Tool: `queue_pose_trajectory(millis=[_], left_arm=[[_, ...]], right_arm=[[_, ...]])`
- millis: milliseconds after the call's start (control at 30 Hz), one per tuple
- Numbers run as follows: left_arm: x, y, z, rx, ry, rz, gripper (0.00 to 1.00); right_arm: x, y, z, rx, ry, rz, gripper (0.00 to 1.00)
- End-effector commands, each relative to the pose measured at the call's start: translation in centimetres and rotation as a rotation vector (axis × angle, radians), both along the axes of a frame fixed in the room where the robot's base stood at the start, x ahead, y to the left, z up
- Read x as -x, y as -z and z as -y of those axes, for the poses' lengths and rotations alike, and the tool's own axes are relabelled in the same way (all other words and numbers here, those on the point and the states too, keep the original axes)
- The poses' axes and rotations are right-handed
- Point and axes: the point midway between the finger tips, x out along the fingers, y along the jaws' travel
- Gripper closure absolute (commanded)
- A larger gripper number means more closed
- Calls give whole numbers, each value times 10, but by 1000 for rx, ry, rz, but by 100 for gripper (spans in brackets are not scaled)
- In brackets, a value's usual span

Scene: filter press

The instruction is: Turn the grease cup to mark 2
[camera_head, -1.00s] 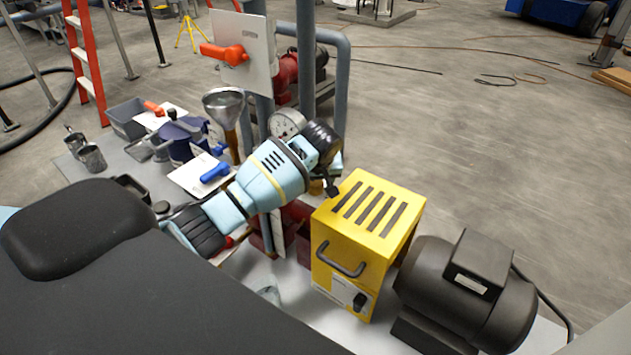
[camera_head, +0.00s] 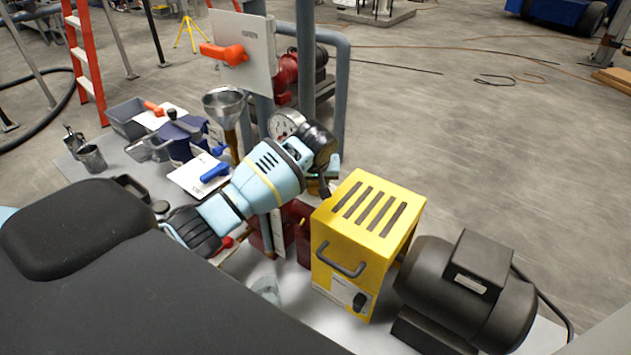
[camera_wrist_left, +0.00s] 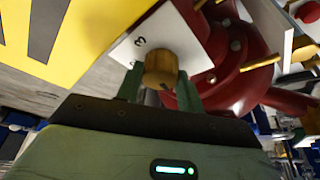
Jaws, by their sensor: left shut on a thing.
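The grease cup (camera_wrist_left: 161,68) is a round brass cap in front of a white plate (camera_wrist_left: 190,35) in the left wrist view. A "3" shows on the plate to the cup's upper left; I see no other figure clearly. A short dark line shows low on the cap. My left gripper (camera_wrist_left: 160,82) has its two green fingers on either side of the cap and is shut on it. In the head view my left gripper (camera_head: 326,188) is by the yellow box's back left corner, and the cup is mostly hidden there. My right gripper is not in view.
The yellow slotted box (camera_head: 366,235) stands close to the right of my left gripper, with a dark motor (camera_head: 465,295) beyond it. A pressure gauge (camera_head: 284,124) and a funnel (camera_head: 224,103) are close behind. Red cast housing (camera_wrist_left: 228,75) lies beside the cup.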

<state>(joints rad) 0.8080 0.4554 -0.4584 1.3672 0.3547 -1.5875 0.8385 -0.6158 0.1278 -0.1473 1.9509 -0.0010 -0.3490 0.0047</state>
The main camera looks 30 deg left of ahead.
Motion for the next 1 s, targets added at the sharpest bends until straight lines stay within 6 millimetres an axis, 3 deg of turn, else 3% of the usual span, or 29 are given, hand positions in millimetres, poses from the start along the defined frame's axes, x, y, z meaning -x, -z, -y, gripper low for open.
queue_pose_trajectory(millis=[267, 300, 467, 767, 1000], left_arm=[[0, 0, 0, 0, 11, 1, 85], [0, 0, 0, 0, 11, 1, 61], [0, 0, 0, -1, 11, 1, 41], [0, -1, 0, 0, 11, 1, 41], [8, -24, 5, 0, 12, 3, 41]], right_arm=[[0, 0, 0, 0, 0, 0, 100], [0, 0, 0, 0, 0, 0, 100], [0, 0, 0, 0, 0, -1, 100], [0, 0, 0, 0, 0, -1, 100], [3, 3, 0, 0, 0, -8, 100]])
